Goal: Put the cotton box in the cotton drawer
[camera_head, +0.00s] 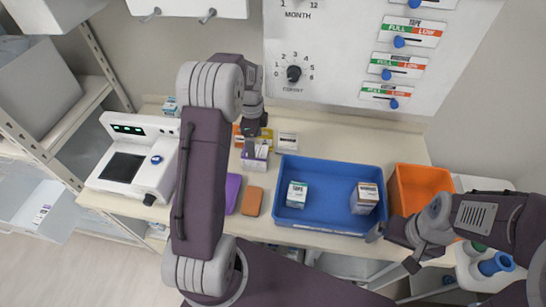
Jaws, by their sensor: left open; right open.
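Two small cartons stand apart in a blue tray (330,170) on the table: a white and teal carton (297,194) at left and a white and brown carton (364,198) at right. Their print is too small to tell which is the cotton box. My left gripper (253,128) is open at the back of the table, above small boxes and partly hidden by its arm. My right gripper (391,250) is open and empty by the tray's front right corner. A pale open drawer or bin (45,207) at far left holds a small white item; its name is not readable.
A white device (130,165) with a dark screen stands at the table's left. A purple item (233,192) and a brown item (253,201) lie left of the tray. An orange bin (418,182) stands right of it. A panel (345,75) with sliders hangs behind.

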